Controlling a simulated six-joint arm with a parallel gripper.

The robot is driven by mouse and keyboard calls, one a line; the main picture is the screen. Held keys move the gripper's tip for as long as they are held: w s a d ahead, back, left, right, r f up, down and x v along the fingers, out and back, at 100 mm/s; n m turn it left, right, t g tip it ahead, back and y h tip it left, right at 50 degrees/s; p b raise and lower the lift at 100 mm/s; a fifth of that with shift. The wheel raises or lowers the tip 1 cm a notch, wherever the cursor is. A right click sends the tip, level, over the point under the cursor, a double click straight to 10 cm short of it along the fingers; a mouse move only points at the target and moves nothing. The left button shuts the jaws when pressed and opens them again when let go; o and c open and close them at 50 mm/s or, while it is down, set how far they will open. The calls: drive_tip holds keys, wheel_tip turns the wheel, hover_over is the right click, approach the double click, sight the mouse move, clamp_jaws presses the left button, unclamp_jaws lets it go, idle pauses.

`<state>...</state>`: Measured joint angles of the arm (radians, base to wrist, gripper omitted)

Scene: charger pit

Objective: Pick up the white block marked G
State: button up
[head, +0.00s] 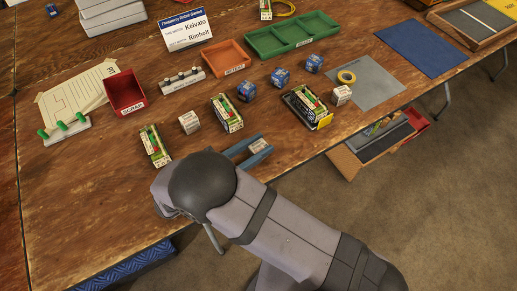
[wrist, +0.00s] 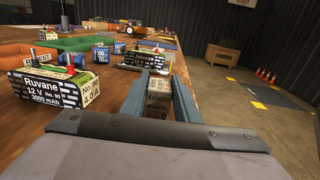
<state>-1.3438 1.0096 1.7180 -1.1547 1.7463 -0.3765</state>
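My gripper (head: 257,147) reaches in from the lower front, near the table's front edge. Its two blue-grey fingers stand on either side of a small whitish block (head: 259,145). In the wrist view, my gripper (wrist: 160,85) has this block (wrist: 158,103) filling the gap between the fingers, with dark print that seems to read "Kelvato". I cannot tell whether the fingers press on it or whether it is off the table. Two other white blocks stand on the table, one left of centre (head: 189,122) and one at right (head: 341,95). No letter G is legible.
Battery packs (head: 155,146), (head: 227,113) stand left of my gripper; another sits in a black holder (head: 307,106). Blue cubes (head: 281,77) lie behind. A red scrap bin (head: 125,92), orange tray (head: 226,57), green tray (head: 292,35) and grey mat (head: 372,86) are farther back.

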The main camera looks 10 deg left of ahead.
sight(257, 147)
drive_tip(key=c, duration=0.5)
drive_tip(key=shift+o, duration=0.2)
drive_tip(key=shift+r, duration=0.1)
wheel_tip(257, 147, up, 10)
drive_tip(key=shift+f+p, duration=0.1)
drive_tip(key=shift+p, duration=0.2)
